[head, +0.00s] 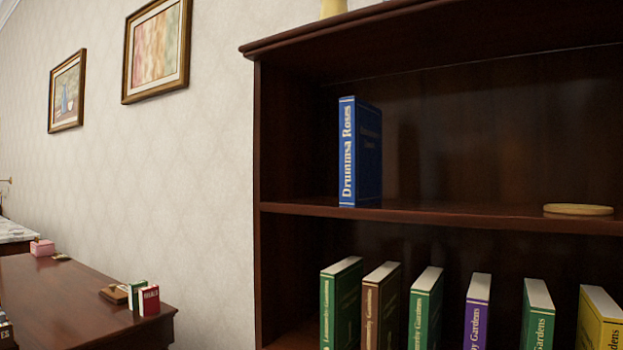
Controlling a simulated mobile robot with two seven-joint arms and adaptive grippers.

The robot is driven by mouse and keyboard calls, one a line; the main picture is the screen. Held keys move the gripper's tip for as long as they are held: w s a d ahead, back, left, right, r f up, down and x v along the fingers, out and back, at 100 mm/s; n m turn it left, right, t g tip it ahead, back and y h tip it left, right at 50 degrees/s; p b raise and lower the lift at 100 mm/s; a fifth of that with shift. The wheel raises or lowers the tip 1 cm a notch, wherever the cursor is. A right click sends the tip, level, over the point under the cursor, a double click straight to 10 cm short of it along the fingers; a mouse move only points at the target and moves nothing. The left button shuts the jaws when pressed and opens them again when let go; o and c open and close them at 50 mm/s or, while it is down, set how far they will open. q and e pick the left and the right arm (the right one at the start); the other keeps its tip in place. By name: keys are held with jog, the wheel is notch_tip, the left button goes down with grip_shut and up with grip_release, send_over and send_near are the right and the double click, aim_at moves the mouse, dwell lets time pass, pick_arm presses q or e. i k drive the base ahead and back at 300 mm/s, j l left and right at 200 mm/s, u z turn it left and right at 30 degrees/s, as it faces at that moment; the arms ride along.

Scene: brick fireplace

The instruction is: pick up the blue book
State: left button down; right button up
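The blue book (361,152) stands upright on the upper shelf (455,214) of a dark wooden bookcase. Its spine with white lettering faces forward and part of its cover shows on the right. It stands alone, apart from the bookcase's left side panel. Neither of my grippers is in the head view.
Several upright books, including a purple one (477,312), stand spaced out on the shelf below. A round yellowish dish (578,210) lies at the upper shelf's right. A dark table (75,300) with small items stands at lower left. Framed pictures hang on the wall.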

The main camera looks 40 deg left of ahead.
aim_at(360, 123)
jog(key=u, duration=0.85)
